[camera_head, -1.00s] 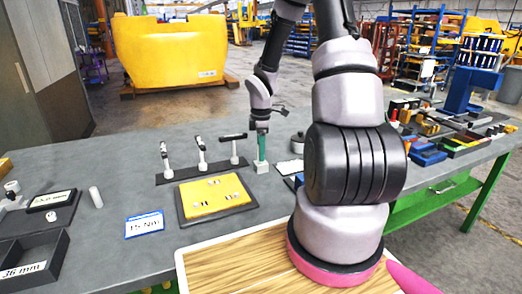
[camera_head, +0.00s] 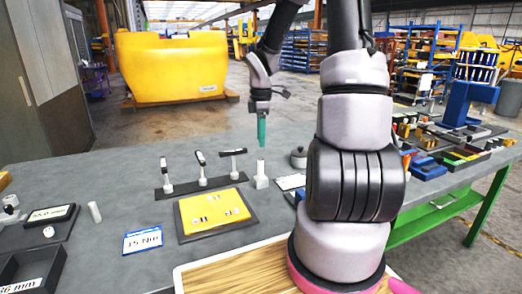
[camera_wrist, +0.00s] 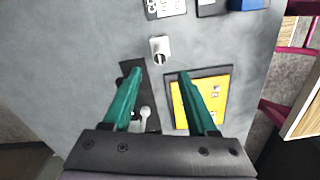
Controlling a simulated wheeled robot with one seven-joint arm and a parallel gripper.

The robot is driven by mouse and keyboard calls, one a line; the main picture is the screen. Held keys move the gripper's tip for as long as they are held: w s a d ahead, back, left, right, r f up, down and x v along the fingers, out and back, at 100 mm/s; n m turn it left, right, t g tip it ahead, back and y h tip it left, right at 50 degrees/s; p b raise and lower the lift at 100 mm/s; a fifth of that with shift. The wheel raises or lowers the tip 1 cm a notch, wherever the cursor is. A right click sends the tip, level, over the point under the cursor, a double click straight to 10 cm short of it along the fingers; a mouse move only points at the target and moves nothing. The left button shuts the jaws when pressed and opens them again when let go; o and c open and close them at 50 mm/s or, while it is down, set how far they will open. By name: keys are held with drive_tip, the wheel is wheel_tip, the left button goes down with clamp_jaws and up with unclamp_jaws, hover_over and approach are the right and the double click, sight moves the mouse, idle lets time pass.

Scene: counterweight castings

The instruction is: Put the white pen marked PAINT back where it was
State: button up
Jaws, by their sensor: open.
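A slim white upright piece, which looks like the pen (camera_head: 261,166), stands in a small white block-shaped holder (camera_head: 261,182) on the grey table. Any PAINT marking is too small to read. In the wrist view the white upright piece (camera_wrist: 160,49) is beyond my fingertips, and a dark spot shows at its near end. My gripper (camera_head: 262,143) is above it with teal fingers pointing down. In the wrist view my gripper (camera_wrist: 160,73) is open, with nothing between the fingers.
Left of the holder is a dark rack (camera_head: 183,190) with several upright tools. A yellow panel on a dark board (camera_head: 245,220) lies in front. A 15 Nm card (camera_head: 143,240) and a small white cylinder (camera_head: 95,212) are further left. A round grey pot (camera_head: 298,158) is right.

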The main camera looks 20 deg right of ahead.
drive_tip(key=s+a+r+m+t+y, duration=0.1)
drive_tip(key=s+a+r+m+t, duration=0.2)
drive_tip(key=s+r+m, duration=0.6)
drive_tip(key=s+a+r+m+t+y, duration=0.1)
drive_tip(key=s+a+r+m+t, duration=0.3)
drive_tip(key=s+r+m, duration=0.6)
wheel_tip(320, 180, up, 4)
drive_tip(key=shift+s+a, duration=0.4)
drive_tip(key=shift+a, duration=0.05)
